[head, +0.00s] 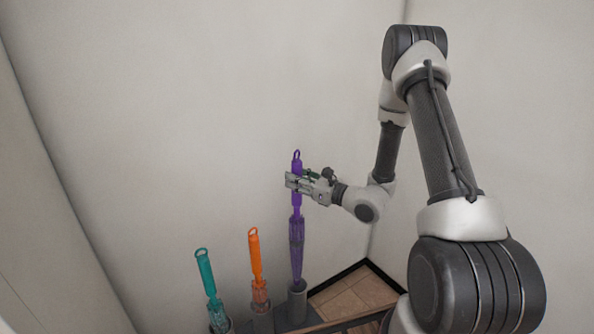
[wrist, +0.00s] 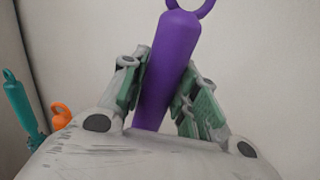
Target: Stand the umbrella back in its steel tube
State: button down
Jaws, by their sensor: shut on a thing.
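A purple umbrella (head: 297,247) stands nearly upright at the right end of a row, with a ring at the top of its handle. Its lower end is at the mouth of a grey steel tube (head: 297,301); how deep it sits inside is hidden. My gripper (head: 297,183) is shut on the purple handle, just below its top. In the wrist view the handle (wrist: 168,65) lies between the green finger pads of my gripper (wrist: 160,90), tilted slightly to the right.
An orange umbrella (head: 255,260) and a teal umbrella (head: 207,275) stand in their own tubes to the left. They also show at the left in the wrist view. Pale walls close the corner behind.

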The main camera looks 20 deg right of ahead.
aim_at(303, 228)
notch_tip(303, 228, down, 18)
jog(key=shift+f, duration=0.2)
dwell(0.9)
jog(key=c, duration=1)
grip_release()
jog(key=v, duration=1.2)
